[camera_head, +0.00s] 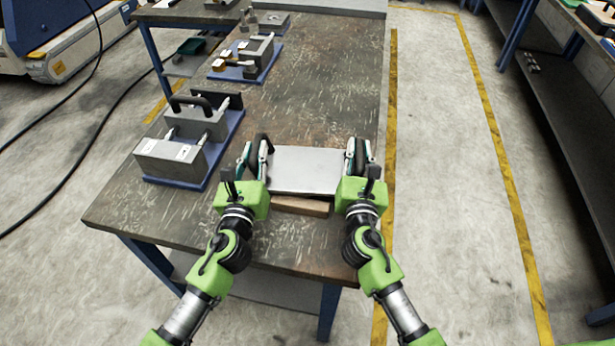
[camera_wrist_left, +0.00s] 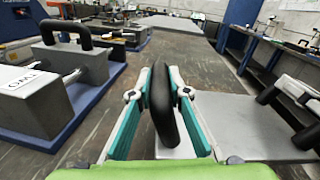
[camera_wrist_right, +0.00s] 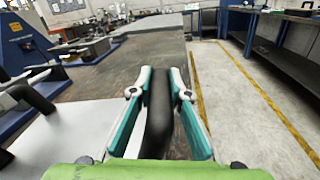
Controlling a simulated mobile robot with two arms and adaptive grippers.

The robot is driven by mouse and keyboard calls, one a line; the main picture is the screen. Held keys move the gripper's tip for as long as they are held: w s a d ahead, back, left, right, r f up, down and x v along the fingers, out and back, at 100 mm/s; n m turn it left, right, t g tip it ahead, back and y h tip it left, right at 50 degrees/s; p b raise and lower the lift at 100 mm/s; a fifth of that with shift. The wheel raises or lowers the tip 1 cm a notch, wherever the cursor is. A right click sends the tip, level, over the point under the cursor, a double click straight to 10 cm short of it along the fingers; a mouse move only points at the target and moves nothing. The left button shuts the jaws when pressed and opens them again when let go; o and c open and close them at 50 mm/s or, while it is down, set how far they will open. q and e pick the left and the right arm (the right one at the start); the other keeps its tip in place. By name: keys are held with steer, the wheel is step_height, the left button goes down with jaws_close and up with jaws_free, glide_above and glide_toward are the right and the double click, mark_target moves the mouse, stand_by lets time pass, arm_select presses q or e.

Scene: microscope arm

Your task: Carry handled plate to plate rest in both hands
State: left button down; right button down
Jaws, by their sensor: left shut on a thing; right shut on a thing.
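The handled plate (camera_head: 308,171) is a flat grey metal plate with a black handle at each side, near the front right of the workbench. My left gripper (camera_head: 257,155) is shut on its left black handle (camera_wrist_left: 164,108). My right gripper (camera_head: 359,157) is shut on its right black handle (camera_wrist_right: 158,115). The plate looks about level between both hands. A brown wooden bar (camera_head: 301,206) shows under the plate's near edge. I cannot tell whether the plate touches it. No other part of a plate rest can be made out.
The dark, scratched workbench (camera_head: 318,75) is clear beyond the plate. A blue-based fixture (camera_head: 172,160) with grey blocks and a black handle stands close left of my left gripper. Another blue-based fixture (camera_head: 246,60) stands farther back. The bench's right edge is close beside my right gripper.

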arm_select(q)
steer(key=shift+d+f+b, duration=0.15)
steer(key=shift+b, duration=0.35)
arm_select(e)
steer(key=shift+a+f, duration=0.1)
steer(key=shift+f, duration=0.05)
arm_select(q)
steer(key=c, duration=2.2)
jaws_free()
steer(key=shift+f, duration=0.5)
steer(key=shift+c, duration=0.2)
arm_select(e)
steer(key=c, duration=2.2)
jaws_free()
steer(key=shift+f, duration=0.5)
steer(key=shift+c, duration=0.2)
arm_select(q)
steer(key=o, duration=0.3)
steer(key=shift+s+r, duration=0.1)
steer(key=shift+r, duration=0.05)
arm_select(e)
steer(key=o, duration=0.3)
steer(key=shift+s+r, duration=0.15)
arm_select(q)
steer(key=shift+o, duration=0.2)
steer(key=shift+s+r, duration=0.15)
steer(key=shift+s, duration=0.05)
arm_select(e)
steer(key=shift+o, duration=0.2)
steer(key=shift+s+r, duration=0.15)
